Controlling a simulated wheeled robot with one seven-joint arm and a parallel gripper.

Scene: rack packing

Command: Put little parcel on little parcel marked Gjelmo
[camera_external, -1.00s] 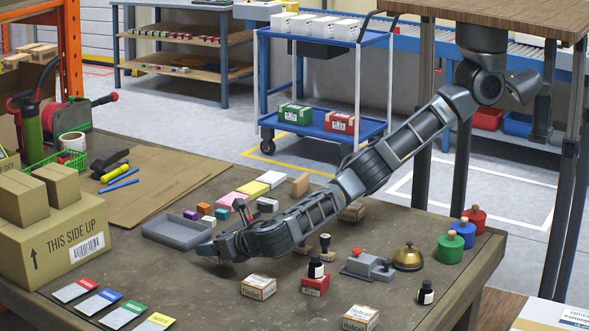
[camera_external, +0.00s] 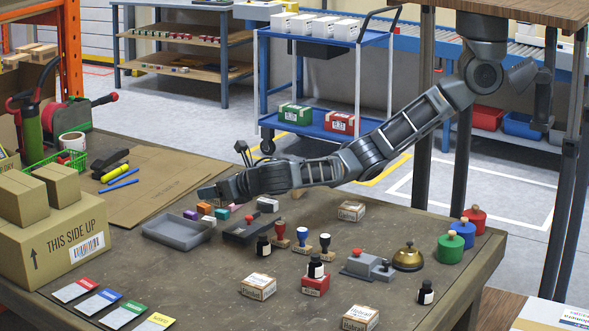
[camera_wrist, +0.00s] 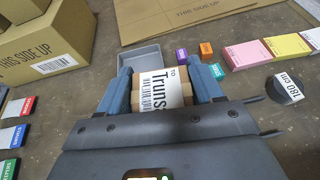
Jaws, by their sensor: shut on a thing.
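My gripper (camera_wrist: 163,82) is shut on a little cardboard parcel (camera_wrist: 160,92) with a white label reading "Trunst…" in the wrist view. In the external view my gripper (camera_external: 207,193) is above the small coloured blocks by the grey tray, and the held parcel cannot be made out. Other little parcels stand on the table in the external view: one at front centre (camera_external: 258,286), one at the front edge (camera_external: 360,319) and one farther back (camera_external: 351,211). I cannot read Gjelmo on any of them; the back one's label is too small.
A grey tray (camera_external: 178,229) lies at left. Several stamps, an ink bottle (camera_external: 425,293), a brass bell (camera_external: 408,258) and a red stamp box (camera_external: 315,286) stand around the right and middle. A large carton (camera_external: 55,245) is at the left edge. Bare table lies in front of the tray.

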